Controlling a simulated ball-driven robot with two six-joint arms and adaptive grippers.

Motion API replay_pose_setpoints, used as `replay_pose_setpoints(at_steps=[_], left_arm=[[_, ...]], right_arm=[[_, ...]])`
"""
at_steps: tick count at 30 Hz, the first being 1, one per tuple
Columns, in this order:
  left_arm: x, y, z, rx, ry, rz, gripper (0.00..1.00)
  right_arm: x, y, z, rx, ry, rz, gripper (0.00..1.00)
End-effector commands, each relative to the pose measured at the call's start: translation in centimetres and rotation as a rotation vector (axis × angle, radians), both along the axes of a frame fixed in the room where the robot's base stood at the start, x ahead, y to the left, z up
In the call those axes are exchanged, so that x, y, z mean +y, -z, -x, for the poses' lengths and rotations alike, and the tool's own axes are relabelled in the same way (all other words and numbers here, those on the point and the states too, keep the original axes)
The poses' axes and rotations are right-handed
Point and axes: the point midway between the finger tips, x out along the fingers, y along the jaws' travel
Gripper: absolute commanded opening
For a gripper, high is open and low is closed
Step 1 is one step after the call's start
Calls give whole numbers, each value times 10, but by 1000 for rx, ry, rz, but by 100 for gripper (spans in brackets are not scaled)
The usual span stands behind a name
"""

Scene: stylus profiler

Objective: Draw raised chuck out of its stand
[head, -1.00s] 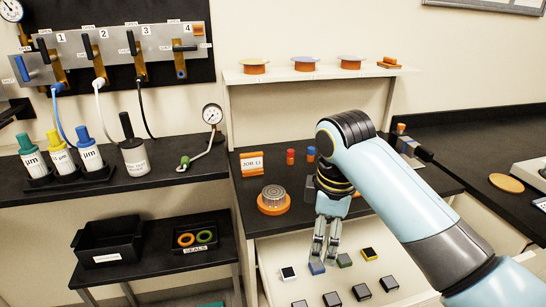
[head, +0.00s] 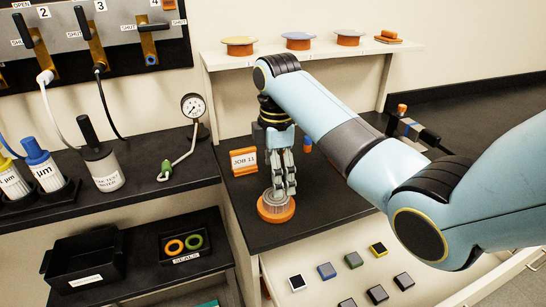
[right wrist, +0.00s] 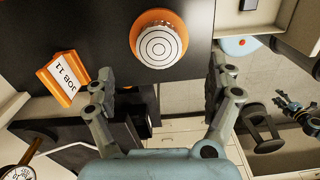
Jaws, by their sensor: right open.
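The chuck (head: 268,196) is a grey ribbed cylinder seated upright in a round orange stand (head: 276,214) on the black counter. In the right wrist view, the chuck (right wrist: 158,44) shows a pale top with concentric rings, and the orange stand (right wrist: 150,15) shows around it. My right gripper (head: 284,190) points down at the chuck and partly covers it. In the right wrist view, my right gripper (right wrist: 160,82) is open and empty, with the chuck beyond its fingertips, roughly centred between them. I cannot tell whether a finger touches it.
An orange JOB 11 sign (head: 244,161) stands just behind the stand. A pressure gauge (head: 193,106) with a hose is to the left. An open drawer (head: 330,262) with small square samples is below. A shelf (head: 260,58) with discs is above.

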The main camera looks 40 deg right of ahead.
Motion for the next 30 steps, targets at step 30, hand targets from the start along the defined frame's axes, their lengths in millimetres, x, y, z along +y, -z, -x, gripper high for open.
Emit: replay_pose_setpoints(at_steps=[30], left_arm=[[0, -1, 1, 0, 0, 0, 47]], right_arm=[[0, 76, 0, -2, 1, 1, 62]])
